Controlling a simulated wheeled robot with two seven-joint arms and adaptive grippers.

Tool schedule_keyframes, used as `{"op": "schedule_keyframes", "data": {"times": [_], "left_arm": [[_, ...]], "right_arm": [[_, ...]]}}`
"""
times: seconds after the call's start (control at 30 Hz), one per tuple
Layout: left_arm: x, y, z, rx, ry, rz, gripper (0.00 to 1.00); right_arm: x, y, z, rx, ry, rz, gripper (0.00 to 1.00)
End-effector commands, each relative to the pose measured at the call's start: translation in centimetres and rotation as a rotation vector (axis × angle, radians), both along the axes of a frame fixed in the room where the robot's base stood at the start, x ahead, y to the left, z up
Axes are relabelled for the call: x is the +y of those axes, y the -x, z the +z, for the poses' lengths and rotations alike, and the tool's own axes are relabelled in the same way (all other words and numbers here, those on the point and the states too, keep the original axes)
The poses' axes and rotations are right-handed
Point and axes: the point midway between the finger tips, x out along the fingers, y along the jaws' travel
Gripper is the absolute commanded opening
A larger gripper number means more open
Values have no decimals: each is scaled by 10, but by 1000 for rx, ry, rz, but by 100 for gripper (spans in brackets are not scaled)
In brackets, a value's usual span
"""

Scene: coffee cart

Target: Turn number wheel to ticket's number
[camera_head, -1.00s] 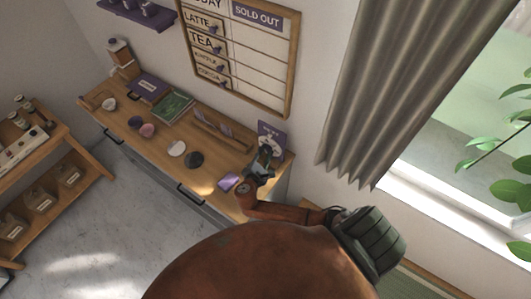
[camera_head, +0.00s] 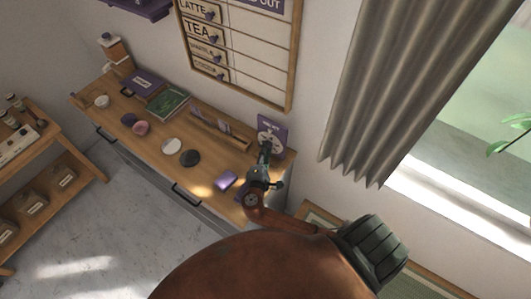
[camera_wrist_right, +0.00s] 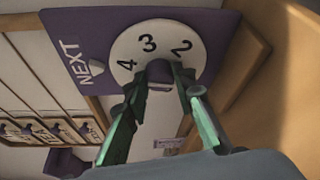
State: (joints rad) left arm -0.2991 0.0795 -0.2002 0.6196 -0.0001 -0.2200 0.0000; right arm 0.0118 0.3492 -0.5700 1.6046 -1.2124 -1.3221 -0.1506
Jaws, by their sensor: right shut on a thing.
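The number wheel (camera_wrist_right: 132,58) is a white disc on a purple panel (camera_wrist_right: 75,30) marked NEXT. My right gripper (camera_wrist_right: 168,76) is shut on a dark purple knob (camera_wrist_right: 160,70) at the wheel. In the head view, the wheel (camera_head: 266,136) stands at the right end of the counter, with my right gripper (camera_head: 265,150) against it. No readable ticket number shows. My left gripper is out of view.
A dark round item (camera_head: 190,158) and a white one (camera_head: 171,146) lie farther left. A wooden rack (camera_head: 220,130) stands along the wall, and a menu board (camera_head: 235,60) hangs above.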

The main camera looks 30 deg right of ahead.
Motion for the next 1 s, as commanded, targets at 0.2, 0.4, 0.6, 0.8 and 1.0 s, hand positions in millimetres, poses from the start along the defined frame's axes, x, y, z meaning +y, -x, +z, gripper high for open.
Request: {"op": "schedule_keyframes", "data": {"times": [0.2, 0.4, 0.6, 0.8, 1.0], "left_arm": [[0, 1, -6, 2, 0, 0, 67], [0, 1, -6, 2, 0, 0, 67], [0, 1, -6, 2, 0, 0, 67], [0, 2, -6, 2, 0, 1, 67], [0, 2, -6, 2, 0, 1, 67]], "right_arm": [[-1, 1, -2, -26, -13, -2, 0], [-1, 1, -1, -28, -14, -2, 0], [-1, 1, -1, -28, -14, -2, 27], [0, 1, -1, -29, -14, -1, 41], [0, 0, -1, -30, -13, -1, 41]]}}
